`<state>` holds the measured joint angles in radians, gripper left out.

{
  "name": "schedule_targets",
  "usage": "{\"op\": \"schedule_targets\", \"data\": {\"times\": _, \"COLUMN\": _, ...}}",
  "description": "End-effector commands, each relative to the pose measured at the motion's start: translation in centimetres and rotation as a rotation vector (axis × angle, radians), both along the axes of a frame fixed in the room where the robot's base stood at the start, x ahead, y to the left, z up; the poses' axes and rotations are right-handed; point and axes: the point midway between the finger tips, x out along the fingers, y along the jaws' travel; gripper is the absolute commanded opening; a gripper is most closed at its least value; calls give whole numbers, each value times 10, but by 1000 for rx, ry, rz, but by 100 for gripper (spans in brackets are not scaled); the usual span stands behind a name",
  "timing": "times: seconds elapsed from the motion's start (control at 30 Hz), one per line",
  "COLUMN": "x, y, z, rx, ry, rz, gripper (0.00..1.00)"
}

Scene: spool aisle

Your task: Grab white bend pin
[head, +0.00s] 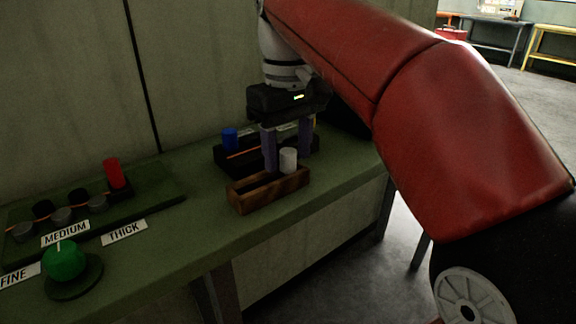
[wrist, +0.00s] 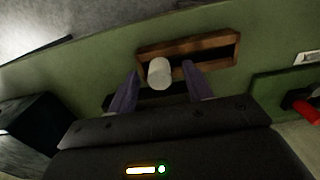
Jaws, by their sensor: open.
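The white bend pin (head: 288,160) is a short white cylinder standing upright at a wooden slotted block (head: 270,190) on the green bench. In the wrist view the white pin (wrist: 159,73) shows between the two purple fingers, in front of the wooden block (wrist: 228,66). My gripper (head: 288,160) is open, its fingers pointing down on either side of the pin, apart from it as far as I can see. It also shows open in the wrist view (wrist: 158,77). The pin's lower end is hidden by the block in the head view.
A dark block with a blue pin (head: 230,139) stands just behind. At left are a board with a red pin (head: 114,173), a green knob (head: 64,262) and labels FINE, MEDIUM and THICK. The green bench (head: 205,215) is clear between board and wooden block.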

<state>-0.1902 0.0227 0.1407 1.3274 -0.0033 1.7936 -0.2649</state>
Motion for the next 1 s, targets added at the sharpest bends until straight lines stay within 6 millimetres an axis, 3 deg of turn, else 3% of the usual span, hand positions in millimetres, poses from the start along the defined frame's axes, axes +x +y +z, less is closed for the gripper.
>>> {"op": "schedule_targets", "data": {"times": 0.3, "x": 0, "y": 0, "z": -8, "rx": 1, "ry": -2, "rz": -1, "gripper": 50}}
{"op": "schedule_targets", "data": {"times": 0.7, "x": 0, "y": 0, "z": -7, "rx": 1, "ry": -2, "rz": -1, "gripper": 2}}
{"op": "schedule_targets", "data": {"times": 1.0, "x": 0, "y": 0, "z": -3, "rx": 1, "ry": -2, "rz": -1, "gripper": 2}}
